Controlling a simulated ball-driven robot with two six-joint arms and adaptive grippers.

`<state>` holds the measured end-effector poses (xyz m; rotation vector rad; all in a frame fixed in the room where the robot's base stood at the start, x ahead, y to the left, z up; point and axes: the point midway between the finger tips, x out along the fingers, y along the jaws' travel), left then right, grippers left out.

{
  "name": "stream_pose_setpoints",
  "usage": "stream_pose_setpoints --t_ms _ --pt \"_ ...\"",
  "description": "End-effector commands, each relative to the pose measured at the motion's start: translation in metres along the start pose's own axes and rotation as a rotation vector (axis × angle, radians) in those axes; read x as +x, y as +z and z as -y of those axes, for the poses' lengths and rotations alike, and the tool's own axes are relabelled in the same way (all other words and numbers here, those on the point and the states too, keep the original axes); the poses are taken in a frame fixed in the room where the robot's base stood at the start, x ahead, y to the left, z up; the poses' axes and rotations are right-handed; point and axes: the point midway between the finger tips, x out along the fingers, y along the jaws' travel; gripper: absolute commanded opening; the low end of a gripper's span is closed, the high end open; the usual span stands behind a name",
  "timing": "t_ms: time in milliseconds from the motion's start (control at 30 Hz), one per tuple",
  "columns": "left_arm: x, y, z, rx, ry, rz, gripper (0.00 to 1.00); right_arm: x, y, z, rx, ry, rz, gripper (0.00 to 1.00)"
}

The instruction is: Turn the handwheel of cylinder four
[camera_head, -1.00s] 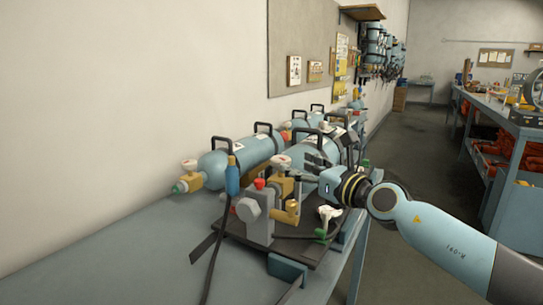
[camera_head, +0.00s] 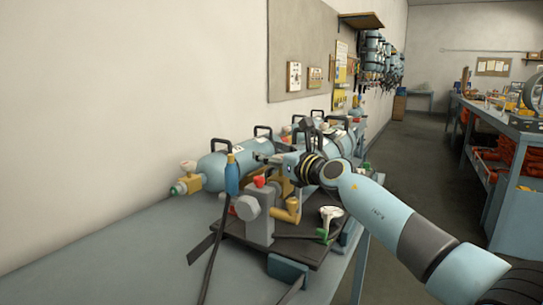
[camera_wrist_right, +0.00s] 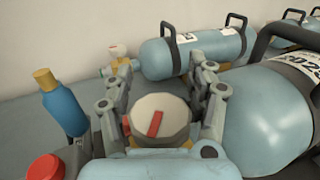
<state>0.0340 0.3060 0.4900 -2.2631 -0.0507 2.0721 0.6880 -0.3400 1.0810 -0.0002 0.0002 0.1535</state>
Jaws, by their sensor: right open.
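A pale round handwheel with a red bar (camera_wrist_right: 160,120) shows in the right wrist view, low between the two fingers of my right gripper (camera_wrist_right: 163,78). The fingers are open, one on each side of it; I cannot tell whether they touch it. In the head view my right gripper (camera_head: 265,158) covers this handwheel. Blue cylinders lie on the bench: one with black handles (camera_head: 215,166) along the wall, also in the wrist view (camera_wrist_right: 200,50), and a larger one (camera_wrist_right: 265,105) at right. Another handwheel (camera_head: 187,165) is at the left cylinder's end. I cannot read which cylinder is four.
A blue bottle with a yellow cap (camera_head: 232,178), a grey valve block with a red knob (camera_head: 259,215) and a white funnel-like part (camera_head: 330,214) stand close below my right arm. A black hose hangs at the front. The bench (camera_head: 120,250) is clear at left.

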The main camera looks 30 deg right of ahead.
Motion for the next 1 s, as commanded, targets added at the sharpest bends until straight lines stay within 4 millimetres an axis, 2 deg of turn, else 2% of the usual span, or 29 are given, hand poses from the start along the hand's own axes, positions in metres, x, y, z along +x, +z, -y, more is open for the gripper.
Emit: stream_pose_setpoints --t_ms 33,400,467,1000 --pt "-0.0001 -0.0001 -0.0002 0.000 0.000 0.000 0.40 -0.0001 0.0000 0.0000 0.000 0.000 0.000 0.54" --pt "0.0000 -0.0002 -0.0003 0.000 0.000 -0.001 0.40 -0.0004 -0.0004 0.0000 0.000 0.000 0.000 0.06" --pt "0.0000 -0.0002 -0.0002 0.000 0.000 -0.001 0.40 -0.0005 -0.0006 0.0000 0.000 0.000 -0.001 0.00" --pt "0.0001 -0.0001 -0.0002 0.000 0.000 -0.001 0.40 -0.0009 -0.0023 -0.0003 0.001 0.001 -0.004 0.00"
